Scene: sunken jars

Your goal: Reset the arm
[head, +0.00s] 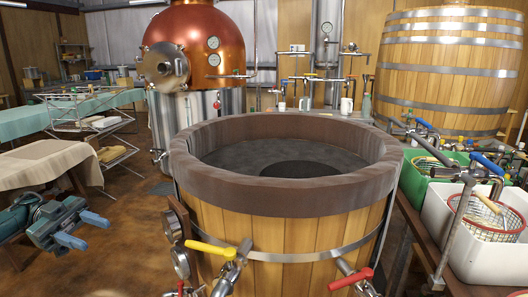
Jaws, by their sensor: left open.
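My left gripper (84,231) is at the lower left, teal with two light blue fingertips spread apart. It is open with nothing between the fingertips, beside the beige cloth-covered table and well left of the tub. My right gripper does not show. A large wooden tub (287,196) with a thick brown rim stands in the middle. Its inside is dark grey with a darker round patch (300,169) towards the near side. I see no jars in it; the near rim hides the front part of the inside.
A yellow-handled valve (211,249) and a red-handled valve (350,279) stick out from the tub's front. A white bin (470,235) with a red-rimmed basket (492,215) and a green bin (433,166) stand right. Brown floor is open between tub and cloth-covered table (40,165).

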